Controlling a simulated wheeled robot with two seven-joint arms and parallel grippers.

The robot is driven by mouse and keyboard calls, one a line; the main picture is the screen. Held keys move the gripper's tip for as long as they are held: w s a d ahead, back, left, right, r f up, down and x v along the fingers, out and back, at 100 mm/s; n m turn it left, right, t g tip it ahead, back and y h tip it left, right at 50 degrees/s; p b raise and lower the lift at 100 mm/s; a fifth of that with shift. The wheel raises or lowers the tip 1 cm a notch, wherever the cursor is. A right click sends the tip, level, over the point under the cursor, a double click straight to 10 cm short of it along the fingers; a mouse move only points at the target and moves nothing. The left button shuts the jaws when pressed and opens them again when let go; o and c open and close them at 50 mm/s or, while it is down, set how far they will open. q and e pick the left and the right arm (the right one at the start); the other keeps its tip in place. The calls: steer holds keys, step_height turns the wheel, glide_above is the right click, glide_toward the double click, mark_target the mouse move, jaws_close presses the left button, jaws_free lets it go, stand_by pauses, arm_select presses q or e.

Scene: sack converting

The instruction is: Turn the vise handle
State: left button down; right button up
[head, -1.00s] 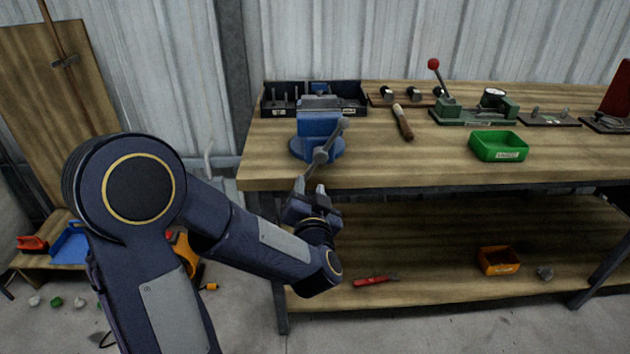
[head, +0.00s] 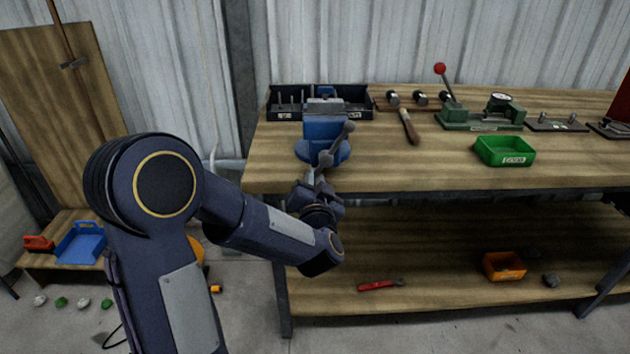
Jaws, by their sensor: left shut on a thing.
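A blue bench vise (head: 323,130) stands near the left front edge of the workbench. Its grey vise handle (head: 339,141) is a bar with a ball at its upper right end. It slants down to the left across the screw hub at the vise's front. My left gripper (head: 319,181) is shut on the lower end of the handle, in front of the bench edge. The fingers partly hide that end. My right gripper is not in view.
A black tool tray (head: 370,107) stands behind the vise. A hammer (head: 408,125) and a green bin (head: 504,151) are to the right, with a green press (head: 480,118) behind. The lower shelf (head: 430,262) holds an orange bin (head: 503,267) and a red-handled tool (head: 380,285).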

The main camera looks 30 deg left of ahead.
mark_target(307, 147)
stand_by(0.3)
arm_select(q)
steer(key=r+m+p, duration=0.1)
steer(key=m+p, duration=0.3)
steer(key=a+r+m+p, duration=0.1)
steer(key=r+m+p, duration=0.1)
steer(key=m+p, duration=0.3)
steer(key=s+r+m+p, duration=0.1)
steer(key=r+m+p, duration=0.1)
steer(key=m+p, duration=0.2)
steer(key=shift+a+r+m+p, duration=0.2)
steer(key=shift+a+m+p, duration=0.2)
steer(key=shift+p, duration=0.35)
steer(key=m+p, duration=0.1)
steer(key=r+m+p, duration=0.1)
steer(key=shift+d+m+p, duration=0.15)
steer(key=shift+m+p, duration=0.15)
steer(key=shift+m, duration=0.1)
steer(key=shift+m+p, duration=0.55)
steer(key=shift+m, duration=0.15)
steer(key=shift+d, duration=0.1)
steer(key=c, duration=1.4)
jaws_free()
steer(key=shift+r, duration=0.1)
steer(key=shift+c, duration=0.2)
